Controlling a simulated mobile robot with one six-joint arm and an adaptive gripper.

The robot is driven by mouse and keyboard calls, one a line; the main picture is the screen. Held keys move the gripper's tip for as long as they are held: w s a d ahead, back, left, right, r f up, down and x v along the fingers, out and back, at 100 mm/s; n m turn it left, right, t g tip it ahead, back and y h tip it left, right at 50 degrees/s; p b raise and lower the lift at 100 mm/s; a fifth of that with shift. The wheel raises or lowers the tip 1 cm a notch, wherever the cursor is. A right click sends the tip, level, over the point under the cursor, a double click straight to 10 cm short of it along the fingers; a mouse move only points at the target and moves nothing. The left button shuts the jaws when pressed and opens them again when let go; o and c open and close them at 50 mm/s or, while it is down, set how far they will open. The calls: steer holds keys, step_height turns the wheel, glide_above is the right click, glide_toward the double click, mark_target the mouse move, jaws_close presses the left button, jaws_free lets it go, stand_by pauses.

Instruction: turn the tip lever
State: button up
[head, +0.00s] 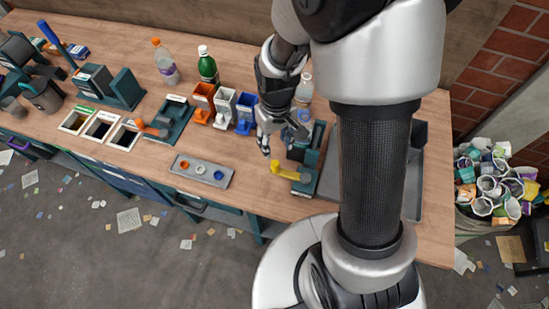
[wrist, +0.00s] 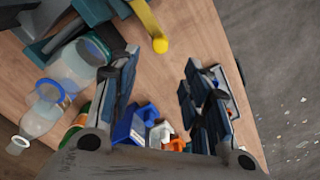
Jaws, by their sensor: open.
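A yellow lever (head: 284,171) with a rounded end sticks out to the left from a dark teal block (head: 306,181) on the bench. The lever also shows at the top of the wrist view (wrist: 150,24), its knob just beyond my fingertips. My gripper (head: 279,140) is open and empty, above the bench and behind the lever in the head view. Its two fingers stand well apart in the wrist view (wrist: 162,62). I see no contact between gripper and lever. My arm hides part of the bench to the right.
An orange lever (head: 150,127) sits farther left. A grey tray (head: 203,171) with coloured discs lies in front. Orange, white and blue bins (head: 246,113) and bottles, including a green one (head: 208,65), stand behind. Bare wood lies between the grey tray and the yellow lever.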

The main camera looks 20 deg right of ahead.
mark_target(275, 163)
step_height(275, 163, down, 12)
steer(key=b, duration=0.2)
steer(key=shift+f+b, duration=0.2)
steer(key=shift+b, duration=0.2)
steer(key=shift+c, duration=0.6)
jaws_close()
